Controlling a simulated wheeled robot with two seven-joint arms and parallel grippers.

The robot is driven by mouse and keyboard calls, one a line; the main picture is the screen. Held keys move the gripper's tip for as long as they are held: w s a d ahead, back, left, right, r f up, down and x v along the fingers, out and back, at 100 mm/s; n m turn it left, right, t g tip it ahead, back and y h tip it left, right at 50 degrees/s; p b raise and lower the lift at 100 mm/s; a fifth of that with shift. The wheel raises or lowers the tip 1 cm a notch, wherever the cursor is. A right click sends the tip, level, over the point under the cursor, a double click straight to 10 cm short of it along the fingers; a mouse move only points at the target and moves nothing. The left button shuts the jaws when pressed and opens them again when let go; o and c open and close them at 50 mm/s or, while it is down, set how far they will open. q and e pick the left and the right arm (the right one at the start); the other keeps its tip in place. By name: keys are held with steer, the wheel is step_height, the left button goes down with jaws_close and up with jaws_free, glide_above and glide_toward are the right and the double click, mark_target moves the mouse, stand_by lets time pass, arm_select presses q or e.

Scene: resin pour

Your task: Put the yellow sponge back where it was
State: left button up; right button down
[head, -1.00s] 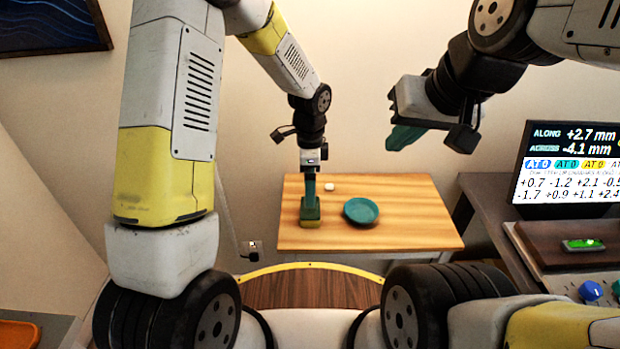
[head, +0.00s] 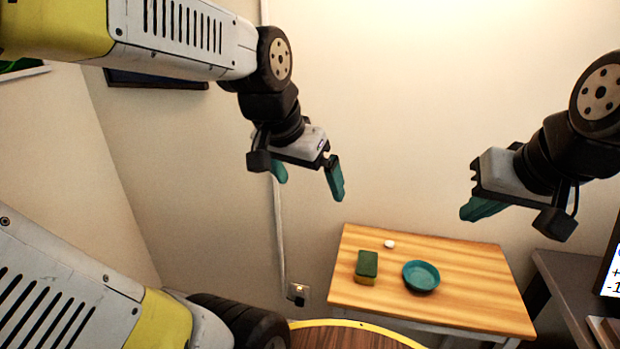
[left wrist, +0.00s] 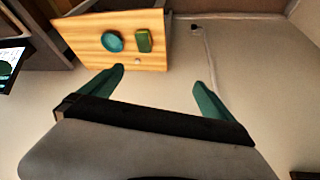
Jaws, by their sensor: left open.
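The sponge (head: 367,265), green on top with a yellow lower part, lies on the wooden table (head: 460,290) to the left of a teal dish (head: 421,276). It also shows in the left wrist view (left wrist: 143,41), beside the dish (left wrist: 112,41). My left gripper (head: 308,178) is open and empty, raised above and to the left of the table, well apart from the sponge. My right gripper (head: 480,208) is raised above the right side of the table, seen from the side; its fingers overlap, so I cannot tell whether they are apart.
A small white object (head: 389,244) lies behind the sponge on the table. A dark side table (head: 575,290) with a screen (head: 611,265) stands at the right. A wall outlet (head: 298,292) is left of the table. The table's right part is clear.

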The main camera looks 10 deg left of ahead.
arm_select(q)
steer(key=s+n, duration=0.2)
steer(key=s+a+r+t, duration=0.1)
steer(key=s, duration=0.1)
steer(key=shift+r+n, duration=0.1)
steer(key=shift+n, duration=0.3)
